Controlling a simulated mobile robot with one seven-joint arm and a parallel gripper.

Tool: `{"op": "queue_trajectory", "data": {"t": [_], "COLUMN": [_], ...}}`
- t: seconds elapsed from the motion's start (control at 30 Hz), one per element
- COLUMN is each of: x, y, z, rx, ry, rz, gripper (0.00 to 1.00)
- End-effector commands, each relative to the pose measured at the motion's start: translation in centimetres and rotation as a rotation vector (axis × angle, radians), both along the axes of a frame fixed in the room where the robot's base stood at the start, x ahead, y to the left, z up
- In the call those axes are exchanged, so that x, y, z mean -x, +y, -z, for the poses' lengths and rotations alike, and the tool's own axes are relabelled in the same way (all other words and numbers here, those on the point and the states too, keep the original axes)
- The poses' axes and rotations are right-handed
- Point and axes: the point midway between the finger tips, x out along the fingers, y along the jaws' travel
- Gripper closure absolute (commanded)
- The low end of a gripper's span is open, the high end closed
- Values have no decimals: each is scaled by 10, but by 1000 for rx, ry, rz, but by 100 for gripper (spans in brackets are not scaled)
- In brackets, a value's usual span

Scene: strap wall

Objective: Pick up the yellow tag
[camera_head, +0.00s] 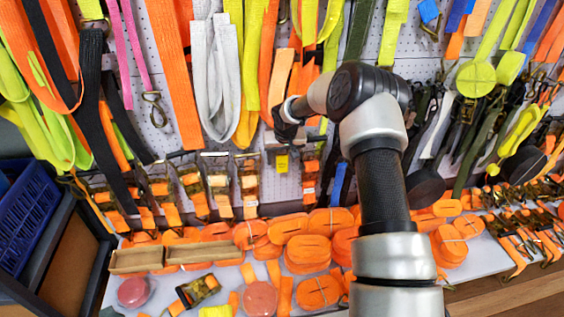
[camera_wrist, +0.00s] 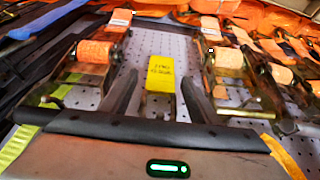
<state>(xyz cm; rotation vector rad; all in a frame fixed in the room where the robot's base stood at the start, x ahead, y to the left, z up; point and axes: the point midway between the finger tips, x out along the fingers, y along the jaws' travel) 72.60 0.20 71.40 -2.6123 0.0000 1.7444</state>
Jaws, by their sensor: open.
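The yellow tag (camera_head: 282,163) hangs low on the pegboard wall in the head view, just below my gripper (camera_head: 285,132). In the wrist view the yellow tag (camera_wrist: 161,74) is upright, with small dark writing on it. The two dark fingers of my gripper (camera_wrist: 159,78) are open, one on each side of the tag, with a gap to it on both sides. Nothing is held. I cannot tell how far the fingertips are from the tag in depth.
Metal ratchet buckles with orange straps (camera_wrist: 92,55) hang close on the left, and more buckles (camera_wrist: 228,60) on the right. Below the wall, a shelf holds several orange strap rolls (camera_head: 308,254). A blue crate (camera_head: 35,215) stands at far left.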

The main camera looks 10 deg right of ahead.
Motion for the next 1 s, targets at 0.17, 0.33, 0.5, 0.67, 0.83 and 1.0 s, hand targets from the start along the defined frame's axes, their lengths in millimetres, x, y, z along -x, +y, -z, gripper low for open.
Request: {"op": "queue_trajectory", "data": {"t": [0.17,0.33,0.5,0.67,0.83,1.0], "x": [0,0,0,0,0,12], "y": [0,0,0,0,0,0], "z": [0,-1,-1,-6,-24,-37], "rx": [0,0,0,1,1,2], "ry": [0,0,0,-1,-1,3], "rz": [0,0,0,0,-1,-3], "gripper": [63,87,87,87,87,90]}}
